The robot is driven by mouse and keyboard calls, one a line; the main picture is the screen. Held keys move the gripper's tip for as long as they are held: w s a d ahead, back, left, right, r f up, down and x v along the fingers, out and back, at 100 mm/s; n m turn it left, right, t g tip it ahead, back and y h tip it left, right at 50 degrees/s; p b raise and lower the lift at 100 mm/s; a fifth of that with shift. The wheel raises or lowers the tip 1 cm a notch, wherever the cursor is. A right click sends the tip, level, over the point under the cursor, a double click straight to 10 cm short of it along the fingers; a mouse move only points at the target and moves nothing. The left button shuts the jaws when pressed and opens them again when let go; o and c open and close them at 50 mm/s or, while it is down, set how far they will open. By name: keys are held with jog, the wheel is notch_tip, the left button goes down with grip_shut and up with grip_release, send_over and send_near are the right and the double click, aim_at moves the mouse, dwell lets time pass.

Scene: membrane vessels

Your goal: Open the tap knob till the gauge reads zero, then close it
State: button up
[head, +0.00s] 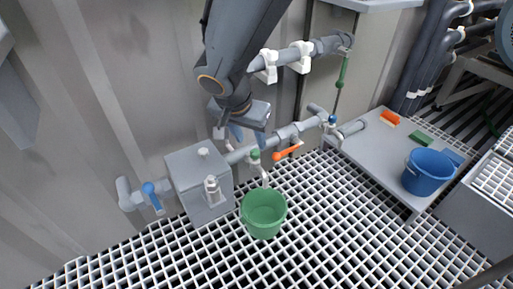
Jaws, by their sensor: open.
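A small tap with a green knob (255,154) sits on the grey pipe, and its pale spout (265,177) points down over a green bucket (264,212). My gripper (229,136) hangs from above, just up and left of the green knob, apart from it as far as I can tell. Its jaws are open, and nothing shows between them. I cannot make out a gauge face or a reading. A small fitting with a blue top (332,119) stands further right on the pipe.
An orange lever (287,152) is close to the right of the tap. A grey box (200,183) and a blue lever (151,195) are left. A grey table (365,163) at right holds a blue bucket (428,172). Grating floor (330,225) lies open in front.

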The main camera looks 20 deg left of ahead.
aim_at(255, 151)
jog(key=b+x, duration=0.3)
jog(key=x, duration=0.3)
jog(key=shift+w+f, duration=0.15)
jog(key=shift+f, duration=0.2)
jog(key=shift+r, duration=0.1)
jog(key=c, duration=1.1)
